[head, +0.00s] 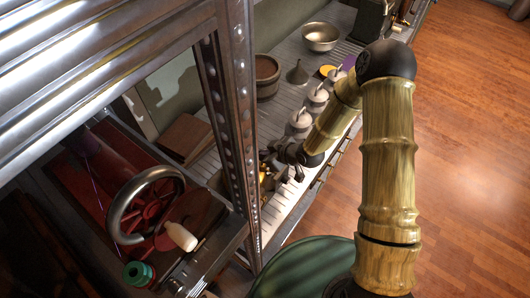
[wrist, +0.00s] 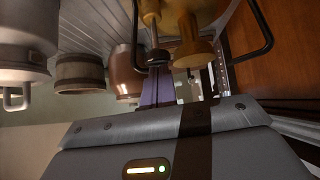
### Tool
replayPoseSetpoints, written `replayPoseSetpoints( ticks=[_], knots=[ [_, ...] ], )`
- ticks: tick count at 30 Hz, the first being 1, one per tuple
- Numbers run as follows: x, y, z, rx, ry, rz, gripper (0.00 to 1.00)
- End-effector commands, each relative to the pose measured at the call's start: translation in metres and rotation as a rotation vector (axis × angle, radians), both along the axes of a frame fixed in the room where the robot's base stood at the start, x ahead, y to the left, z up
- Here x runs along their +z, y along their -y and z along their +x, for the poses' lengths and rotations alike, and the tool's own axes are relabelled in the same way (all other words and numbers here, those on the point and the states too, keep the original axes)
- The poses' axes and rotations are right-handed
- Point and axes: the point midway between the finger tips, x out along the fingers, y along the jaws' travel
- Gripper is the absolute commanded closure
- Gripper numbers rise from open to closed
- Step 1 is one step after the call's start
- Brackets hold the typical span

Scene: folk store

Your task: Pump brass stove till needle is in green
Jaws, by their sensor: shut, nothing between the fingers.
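The brass stove (wrist: 205,15) shows at the top of the wrist view as yellow metal with black wire pieces beside it. A brass knob-like part (wrist: 192,50) sticks out from it, possibly the pump knob. In the head view only small yellow bits of the stove (head: 265,177) show, largely hidden by the rack post and my gripper. My gripper (head: 284,172) is shut and empty, close beside the stove at the shelf's front edge. I cannot tell whether it touches the stove. The gauge and needle cannot be made out.
Several pale lidded pots (head: 300,120) line the slatted shelf behind my gripper. A brown tub (head: 266,76), a funnel (head: 297,73) and a metal bowl (head: 320,36) stand farther back. A riveted metal post (head: 236,110) stands left of my gripper. The wooden floor (head: 460,140) at right is clear.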

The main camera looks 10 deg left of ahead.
Motion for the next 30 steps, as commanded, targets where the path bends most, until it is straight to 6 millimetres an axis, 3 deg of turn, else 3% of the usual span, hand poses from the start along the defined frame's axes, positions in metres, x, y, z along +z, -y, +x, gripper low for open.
replayPoseSetpoints(
  ticks=[5,16,30],
  knots=[
    [-0.007,0.0,0.0,0.0,0.0,0.0,1.0],
    [-0.047,0.002,-0.003,-0.001,-0.012,-0.009,1.0],
    [-0.049,0.002,-0.004,-0.003,-0.016,-0.01,1.0]
  ],
)
